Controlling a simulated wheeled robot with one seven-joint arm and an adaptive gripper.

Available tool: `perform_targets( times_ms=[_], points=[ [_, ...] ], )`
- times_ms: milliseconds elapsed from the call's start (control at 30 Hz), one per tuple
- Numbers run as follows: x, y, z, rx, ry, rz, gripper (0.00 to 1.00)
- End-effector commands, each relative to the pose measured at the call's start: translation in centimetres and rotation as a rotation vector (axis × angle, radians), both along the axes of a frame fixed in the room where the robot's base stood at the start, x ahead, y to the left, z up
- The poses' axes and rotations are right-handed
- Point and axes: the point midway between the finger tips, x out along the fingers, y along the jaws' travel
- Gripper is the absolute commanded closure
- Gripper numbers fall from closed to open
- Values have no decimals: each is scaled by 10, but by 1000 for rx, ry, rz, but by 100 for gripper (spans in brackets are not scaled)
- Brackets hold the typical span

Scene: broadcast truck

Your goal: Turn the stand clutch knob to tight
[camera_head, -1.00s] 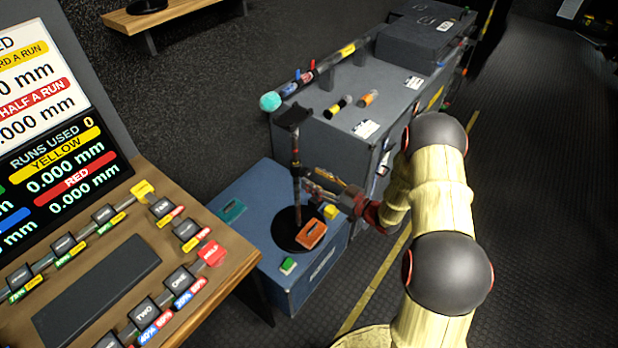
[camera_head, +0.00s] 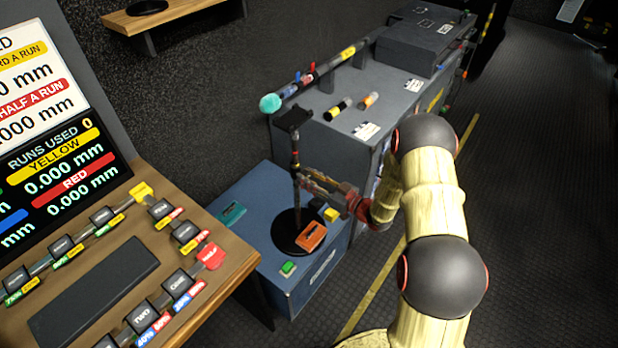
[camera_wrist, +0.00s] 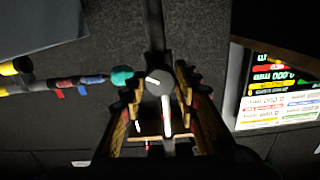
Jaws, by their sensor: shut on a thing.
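The stand has a round black base (camera_head: 284,238), a thin upright pole (camera_head: 296,158) and a small black top plate (camera_head: 293,118). It stands on a blue case (camera_head: 246,194). My gripper (camera_head: 307,181) reaches in from the right at the pole's mid-height. In the wrist view a round grey knob (camera_wrist: 159,82) with a white mark sits between my gripper's fingers (camera_wrist: 158,88), and I take it for the clutch knob. The fingers are shut on it. In the head view the knob is hidden by the gripper, and I cannot read its setting.
An orange box (camera_head: 311,237), a green button (camera_head: 288,267), a yellow block (camera_head: 331,214) and a teal item (camera_head: 231,214) are around the stand's base. A grey cabinet (camera_head: 335,135) holding a teal-tipped pole (camera_head: 271,103) is behind. A wooden console (camera_head: 220,262) is at left.

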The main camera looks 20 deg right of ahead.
Motion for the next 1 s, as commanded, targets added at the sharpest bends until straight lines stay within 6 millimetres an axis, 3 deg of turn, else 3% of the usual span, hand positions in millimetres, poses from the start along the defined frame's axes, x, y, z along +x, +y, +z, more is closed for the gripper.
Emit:
perform_targets(
  times_ms=[333, 667, 1000],
  points=[
    [0, 0, 0, 0, 0, 0, 94],
    [0, 0, 1, 37, 27, 0, 95],
    [0, 0, 3, 227, 166, -1, 95]
  ],
)
